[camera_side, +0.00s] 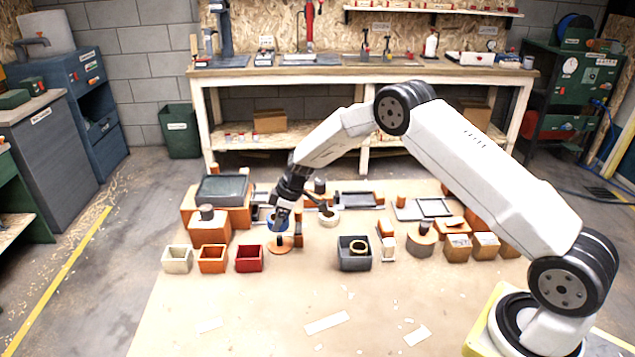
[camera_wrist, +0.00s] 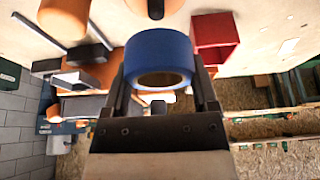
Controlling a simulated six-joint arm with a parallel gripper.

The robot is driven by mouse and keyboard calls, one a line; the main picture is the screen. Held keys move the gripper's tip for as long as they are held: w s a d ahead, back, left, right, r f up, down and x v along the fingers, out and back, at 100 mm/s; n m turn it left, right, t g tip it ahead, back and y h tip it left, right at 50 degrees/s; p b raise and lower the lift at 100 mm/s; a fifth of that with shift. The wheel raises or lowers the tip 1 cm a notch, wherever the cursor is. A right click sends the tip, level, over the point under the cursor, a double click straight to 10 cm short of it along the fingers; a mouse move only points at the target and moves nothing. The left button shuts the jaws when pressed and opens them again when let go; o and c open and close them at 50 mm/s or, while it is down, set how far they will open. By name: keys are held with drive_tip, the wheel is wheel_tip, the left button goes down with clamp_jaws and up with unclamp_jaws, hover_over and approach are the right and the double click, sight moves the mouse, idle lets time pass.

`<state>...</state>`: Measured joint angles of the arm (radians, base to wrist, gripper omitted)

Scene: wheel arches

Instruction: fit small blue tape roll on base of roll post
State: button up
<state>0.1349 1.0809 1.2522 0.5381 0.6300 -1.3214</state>
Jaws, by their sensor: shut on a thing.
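The small blue tape roll (camera_wrist: 160,52) is between the two fingers of my gripper (camera_wrist: 160,85) in the wrist view, and the gripper is shut on it. In the side view the blue roll (camera_side: 270,224) shows partly behind my gripper (camera_side: 279,218). Just below it is a round orange base (camera_side: 281,245), which looks like the base of the roll post. The roll appears to be above this base, but I cannot tell whether it is around the post. In the wrist view a round orange part (camera_wrist: 155,6) is cut off at the top edge.
A red bin (camera_side: 249,258), an orange bin (camera_side: 212,259) and a white bin (camera_side: 177,260) stand at front left. A dark grey bin (camera_side: 354,262) holding a yellow ring is to the right. A white roll (camera_side: 328,218) stands close behind. The front of the table is mostly clear.

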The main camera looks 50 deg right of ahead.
sight(288, 217)
drive_tip(key=shift+f, duration=0.2)
drive_tip(key=shift+f, duration=3)
drive_tip(key=shift+f, duration=0.15)
drive_tip(key=o, duration=1.1)
drive_tip(key=shift+v, duration=3.9)
